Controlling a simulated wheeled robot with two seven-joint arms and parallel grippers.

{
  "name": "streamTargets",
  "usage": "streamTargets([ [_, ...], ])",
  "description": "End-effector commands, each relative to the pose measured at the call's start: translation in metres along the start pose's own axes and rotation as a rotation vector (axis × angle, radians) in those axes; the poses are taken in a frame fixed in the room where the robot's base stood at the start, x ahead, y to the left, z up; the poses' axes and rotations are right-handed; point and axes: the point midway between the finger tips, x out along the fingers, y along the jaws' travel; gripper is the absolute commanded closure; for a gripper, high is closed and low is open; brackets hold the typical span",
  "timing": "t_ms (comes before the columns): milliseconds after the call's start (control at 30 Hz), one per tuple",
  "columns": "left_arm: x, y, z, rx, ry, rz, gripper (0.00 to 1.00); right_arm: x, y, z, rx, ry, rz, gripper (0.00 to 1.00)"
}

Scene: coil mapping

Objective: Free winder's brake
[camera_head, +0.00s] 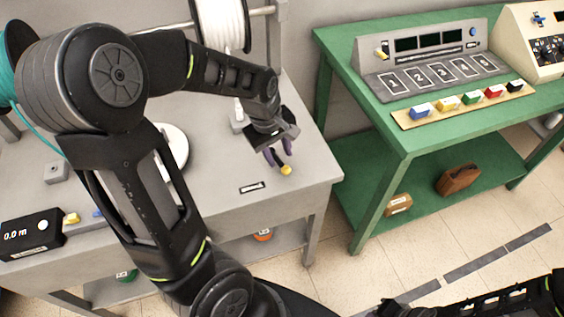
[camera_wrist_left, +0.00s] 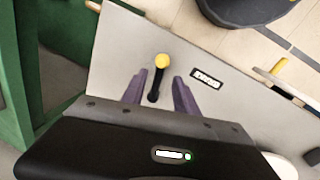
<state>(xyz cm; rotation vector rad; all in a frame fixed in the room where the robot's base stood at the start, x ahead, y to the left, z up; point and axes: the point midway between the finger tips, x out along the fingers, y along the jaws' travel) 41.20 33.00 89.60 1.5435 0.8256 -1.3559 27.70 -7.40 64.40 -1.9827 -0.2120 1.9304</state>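The brake lever is a black stem with a yellow knob (camera_head: 286,170) near the right front of the grey winder table (camera_head: 225,222). It also shows in the left wrist view, with its yellow knob (camera_wrist_left: 162,61) at the top of the black stem (camera_wrist_left: 155,88). My left gripper (camera_head: 279,154) is above it with its purple fingers open. In the left wrist view the lever stands between the two fingers, with a gap on each side. A small label plate (camera_head: 252,187) lies beside the lever. My right gripper (camera_head: 392,307) is only partly seen at the bottom edge.
A white spool (camera_head: 222,22) hangs on a rod at the back, and a teal spool (camera_head: 14,60) is at the far left. A black length meter (camera_head: 32,234) reads 0.0 m. A green table (camera_head: 400,140) with a numbered panel (camera_head: 437,80) and coloured blocks stands at the right.

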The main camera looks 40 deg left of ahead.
Motion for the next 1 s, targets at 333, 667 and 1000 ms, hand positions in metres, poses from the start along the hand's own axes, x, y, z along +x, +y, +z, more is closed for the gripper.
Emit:
streamTargets([
  [333,0.049,-0.001,0.0,0.0,-0.001,-0.002,0.64,0.003,0.001,0.0,-0.001,0.001,-0.001,1.0],
  [667,0.053,0.0,0.0,0.0,0.0,0.0,0.64,0.003,0.001,-0.001,-0.001,0.001,-0.001,1.0],
  [1000,0.053,0.0,0.0,0.0,0.0,0.0,0.91,0.003,0.001,-0.001,-0.001,0.001,-0.001,1.0],
])
